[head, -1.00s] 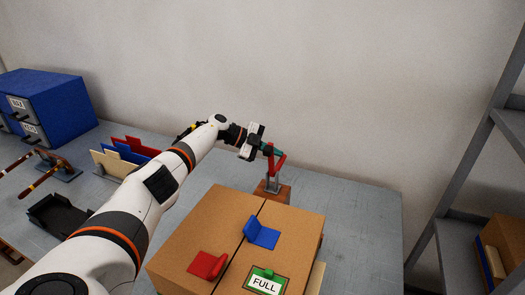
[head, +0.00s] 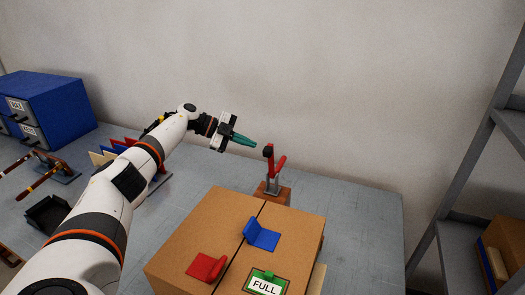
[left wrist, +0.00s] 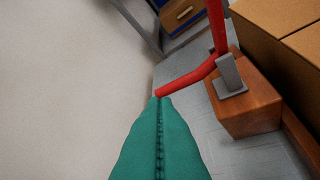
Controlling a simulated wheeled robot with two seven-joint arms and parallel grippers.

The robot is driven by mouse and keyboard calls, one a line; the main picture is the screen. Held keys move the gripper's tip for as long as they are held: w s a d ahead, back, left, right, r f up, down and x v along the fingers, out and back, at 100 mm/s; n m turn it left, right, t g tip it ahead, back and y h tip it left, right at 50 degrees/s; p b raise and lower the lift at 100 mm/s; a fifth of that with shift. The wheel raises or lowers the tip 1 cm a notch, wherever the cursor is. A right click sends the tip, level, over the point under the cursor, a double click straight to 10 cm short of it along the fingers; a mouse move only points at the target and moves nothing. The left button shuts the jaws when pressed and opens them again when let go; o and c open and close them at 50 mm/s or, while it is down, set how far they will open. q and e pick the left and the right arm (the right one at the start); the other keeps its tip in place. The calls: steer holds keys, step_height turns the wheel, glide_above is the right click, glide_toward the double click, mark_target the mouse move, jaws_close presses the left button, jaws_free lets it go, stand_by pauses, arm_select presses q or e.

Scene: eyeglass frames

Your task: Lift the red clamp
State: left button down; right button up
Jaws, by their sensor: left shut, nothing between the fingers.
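The red clamp (head: 270,166) stands on a small wooden block (head: 264,193) behind the cardboard box. It has a grey metal base and two red arms, one upright with a dark tip and one slanting up to the right. My left gripper (head: 254,144) has teal fingers that are shut and empty, up and left of the clamp with a small gap. In the left wrist view the clamp's red arm (left wrist: 188,79) ends just ahead of the closed fingertips (left wrist: 160,99). My right gripper is out of view.
A cardboard box (head: 190,235) with a red, a blue and a green piece on top and a FULL label fills the front. A blue drawer unit (head: 62,105) and a black tray (head: 47,213) are at left. A grey shelf (head: 470,150) stands at right. Bare tabletop (head: 355,220) lies right of the clamp.

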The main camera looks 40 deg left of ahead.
arm_select(q)
steer(key=shift+v, duration=1.45)
